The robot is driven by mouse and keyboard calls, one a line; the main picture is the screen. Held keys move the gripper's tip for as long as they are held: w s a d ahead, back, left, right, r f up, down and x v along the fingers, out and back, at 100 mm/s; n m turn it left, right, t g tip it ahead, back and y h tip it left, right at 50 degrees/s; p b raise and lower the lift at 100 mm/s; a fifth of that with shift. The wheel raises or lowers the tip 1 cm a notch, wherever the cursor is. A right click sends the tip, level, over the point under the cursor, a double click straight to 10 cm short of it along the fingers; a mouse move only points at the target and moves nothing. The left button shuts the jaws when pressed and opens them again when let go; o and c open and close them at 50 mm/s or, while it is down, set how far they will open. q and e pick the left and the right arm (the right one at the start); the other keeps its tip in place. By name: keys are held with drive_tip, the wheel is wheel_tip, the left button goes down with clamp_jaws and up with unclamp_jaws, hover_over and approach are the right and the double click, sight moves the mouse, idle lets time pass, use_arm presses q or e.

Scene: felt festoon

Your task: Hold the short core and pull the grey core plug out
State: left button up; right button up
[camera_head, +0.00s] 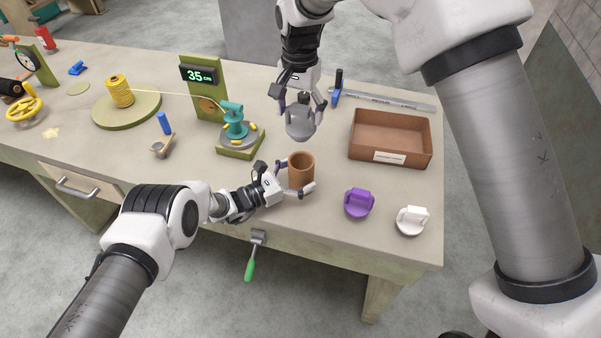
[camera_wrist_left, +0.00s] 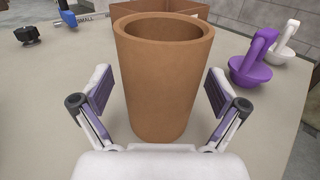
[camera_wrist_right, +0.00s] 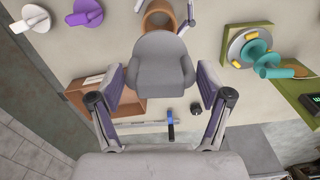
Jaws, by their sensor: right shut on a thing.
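The short core (camera_head: 301,172) is a brown open tube, upright near the table's front edge. In the left wrist view its hollow mouth (camera_wrist_left: 165,28) is uncovered. My left gripper (camera_head: 293,181) is at the core with one finger on each side. In the left wrist view gaps show between both fingers and the wall, so it is open. The grey core plug (camera_head: 301,124) is held by my right gripper (camera_head: 300,106), above and behind the core, clear of it. The plug fills the middle of the right wrist view (camera_wrist_right: 160,75) between the fingers.
A brown tray (camera_head: 428,146) stands at right. A purple plug (camera_head: 359,203) and a white plug (camera_head: 411,220) lie at front right. A green-based winder (camera_head: 240,150) stands left of the core. A green-handled crank (camera_head: 251,268) hangs at the front edge.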

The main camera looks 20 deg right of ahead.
use_arm(q)
drive_tip(key=shift+a, duration=0.15)
drive_tip(key=v, duration=1.2)
drive_tip(key=shift+f, duration=0.1)
